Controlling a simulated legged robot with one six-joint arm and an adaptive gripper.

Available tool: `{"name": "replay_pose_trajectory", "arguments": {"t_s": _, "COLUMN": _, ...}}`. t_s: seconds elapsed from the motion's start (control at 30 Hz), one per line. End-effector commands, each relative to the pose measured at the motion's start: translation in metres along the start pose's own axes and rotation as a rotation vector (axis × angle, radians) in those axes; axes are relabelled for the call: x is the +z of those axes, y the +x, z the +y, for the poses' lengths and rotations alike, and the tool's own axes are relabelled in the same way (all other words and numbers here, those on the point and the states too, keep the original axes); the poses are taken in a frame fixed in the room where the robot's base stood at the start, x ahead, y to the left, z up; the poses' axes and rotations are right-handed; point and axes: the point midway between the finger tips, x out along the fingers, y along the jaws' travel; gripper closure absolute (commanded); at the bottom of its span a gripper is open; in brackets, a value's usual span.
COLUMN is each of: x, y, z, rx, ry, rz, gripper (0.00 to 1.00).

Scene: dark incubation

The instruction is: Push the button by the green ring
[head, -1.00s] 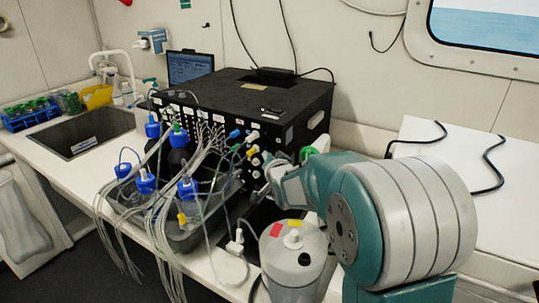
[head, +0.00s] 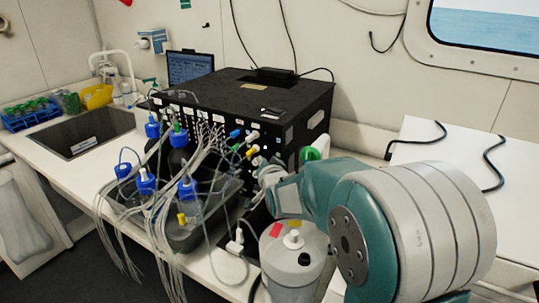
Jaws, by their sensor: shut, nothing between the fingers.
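The black box (head: 262,95) stands on the counter. Its front panel carries many tubes and small plugs. A green round shape (head: 312,153), which looks like the green ring, shows at the box's lower right, just above my arm and partly covered by it. I cannot make out the button itself. My gripper (head: 268,176) is at the far end of my arm, close to the right part of the front panel, left of and below the green shape. It is shut with nothing in it. Its fingertips are hard to make out, and I cannot tell whether they touch anything.
Blue-capped bottles (head: 146,182) and loose tubes crowd the space left of my gripper. A white container (head: 292,262) stands just below my arm. A sink (head: 85,135), blue rack (head: 30,118) and laptop (head: 190,66) are at left. The right white surface (head: 440,165) has only black cables.

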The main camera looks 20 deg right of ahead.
Motion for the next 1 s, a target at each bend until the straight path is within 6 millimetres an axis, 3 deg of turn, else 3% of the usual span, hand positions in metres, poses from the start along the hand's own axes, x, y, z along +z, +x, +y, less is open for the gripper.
{"name": "replay_pose_trajectory", "arguments": {"t_s": 0.47, "x": 0.019, "y": -0.027, "z": -0.020, "rx": -0.001, "ry": 0.000, "rz": -0.001, "gripper": 1.00}}
{"name": "replay_pose_trajectory", "arguments": {"t_s": 1.0, "x": 0.021, "y": -0.028, "z": -0.021, "rx": 0.001, "ry": -0.001, "rz": 0.000, "gripper": 1.00}}
